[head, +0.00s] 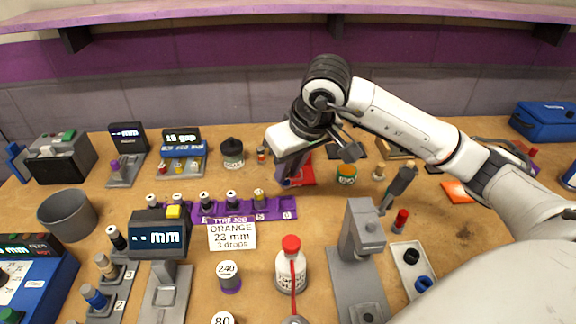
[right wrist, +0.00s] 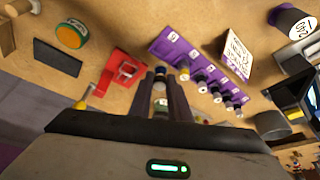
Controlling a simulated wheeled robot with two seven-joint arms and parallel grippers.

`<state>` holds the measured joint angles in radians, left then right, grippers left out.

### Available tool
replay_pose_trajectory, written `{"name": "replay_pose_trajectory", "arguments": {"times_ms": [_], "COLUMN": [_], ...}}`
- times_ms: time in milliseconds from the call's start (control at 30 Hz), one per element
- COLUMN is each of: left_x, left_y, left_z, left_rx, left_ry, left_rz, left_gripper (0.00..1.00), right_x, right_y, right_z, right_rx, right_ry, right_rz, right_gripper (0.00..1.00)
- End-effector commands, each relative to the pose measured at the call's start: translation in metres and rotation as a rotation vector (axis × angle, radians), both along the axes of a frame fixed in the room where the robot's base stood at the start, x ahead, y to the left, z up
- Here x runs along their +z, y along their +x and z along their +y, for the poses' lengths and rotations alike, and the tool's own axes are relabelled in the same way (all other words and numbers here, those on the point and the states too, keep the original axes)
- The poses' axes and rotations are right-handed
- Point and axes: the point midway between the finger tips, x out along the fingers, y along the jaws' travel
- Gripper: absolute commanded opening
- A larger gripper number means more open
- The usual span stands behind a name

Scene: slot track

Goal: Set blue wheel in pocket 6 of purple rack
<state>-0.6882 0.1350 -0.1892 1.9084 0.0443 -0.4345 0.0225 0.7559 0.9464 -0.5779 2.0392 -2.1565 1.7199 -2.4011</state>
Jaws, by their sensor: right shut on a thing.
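The purple rack (head: 270,211) stands mid-table, with several small pale-topped pieces in its left and middle pockets. Its right end looks bare. The rack also shows in the right wrist view (right wrist: 169,46), with its labelled pockets. My right gripper (head: 287,181) is just behind the rack's right end, pointing down. In the right wrist view its fingers (right wrist: 165,88) are shut on a small piece (right wrist: 159,77) with a pale end and a dark bluish band, apparently the blue wheel. The fingers hide most of it. My left gripper is not in view.
A red stand (head: 303,173) is close behind my right gripper, with an orange-and-green jar (head: 346,174) to its right. A white card (head: 232,236) and a red-capped bottle (head: 291,268) are in front of the rack. A grey device (head: 362,237) stands to the right.

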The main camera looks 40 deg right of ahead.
Motion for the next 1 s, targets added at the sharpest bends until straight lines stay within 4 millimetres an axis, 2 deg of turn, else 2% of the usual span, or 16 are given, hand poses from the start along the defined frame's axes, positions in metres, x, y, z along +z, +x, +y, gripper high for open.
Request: {"name": "replay_pose_trajectory", "arguments": {"times_ms": [200, 533, 1000], "left_x": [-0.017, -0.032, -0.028], "left_y": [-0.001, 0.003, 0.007], "left_z": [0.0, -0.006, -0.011], "left_rx": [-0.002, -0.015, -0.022], "left_ry": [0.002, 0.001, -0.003], "left_rz": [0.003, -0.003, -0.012], "left_gripper": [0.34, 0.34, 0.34], "right_x": [-0.023, -0.052, -0.057], "right_y": [0.0, 0.0, 0.0], "right_z": [0.0, 0.0, 0.0], "right_rx": [-0.001, 0.0, -0.001], "right_ry": [0.001, -0.001, 0.0], "right_rz": [0.001, 0.0, 0.0], "right_gripper": [0.0, 0.0, 0.0]}}
